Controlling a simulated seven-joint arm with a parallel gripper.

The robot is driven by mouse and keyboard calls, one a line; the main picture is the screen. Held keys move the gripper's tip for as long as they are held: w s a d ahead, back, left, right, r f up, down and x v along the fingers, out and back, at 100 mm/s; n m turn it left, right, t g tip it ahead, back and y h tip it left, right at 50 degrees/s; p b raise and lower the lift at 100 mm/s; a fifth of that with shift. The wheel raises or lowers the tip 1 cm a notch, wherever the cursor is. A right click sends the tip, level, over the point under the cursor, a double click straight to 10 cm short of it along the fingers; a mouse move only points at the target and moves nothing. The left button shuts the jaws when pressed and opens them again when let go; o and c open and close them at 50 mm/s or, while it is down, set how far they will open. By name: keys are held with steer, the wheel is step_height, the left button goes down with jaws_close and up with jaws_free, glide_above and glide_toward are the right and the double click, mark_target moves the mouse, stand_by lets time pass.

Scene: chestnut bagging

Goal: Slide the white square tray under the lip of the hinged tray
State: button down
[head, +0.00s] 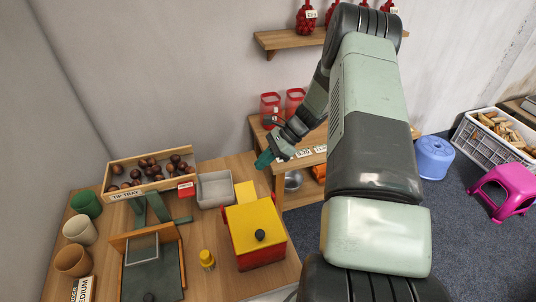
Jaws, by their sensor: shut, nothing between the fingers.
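The white square tray (215,203) sits on the wooden table, right of the hinged tray (128,195). It looks empty. The hinged tray is a long wooden tray labelled "TIP TRAY" with several chestnuts (153,168) in it. The two trays are apart, with a small red box (186,189) between them. My gripper (263,161) is shut and empty, right of and above the white tray, near the table's right edge. It touches neither tray. The underside of the hinged tray's lip is hidden.
Dark green parts (150,211) and a wooden-framed board (152,275) lie before the hinged tray. Several cups (80,229) line the left edge. Red jars (270,108) stand behind my gripper.

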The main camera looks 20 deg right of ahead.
mark_target(224, 189)
steer(key=x, duration=0.4)
steer(key=a, duration=0.3)
steer(key=shift+a+f, duration=0.1)
steer(key=shift+a, duration=0.55)
steer(key=shift+a, duration=3.05)
steer(key=d, duration=0.5)
steer(key=shift+d, duration=0.15)
steer(key=v, duration=1.1)
steer(key=shift+d+f, duration=0.25)
steer(key=shift+f, duration=0.05)
steer(key=c, duration=1.8)
jaws_free()
steer(key=shift+c, duration=0.2)
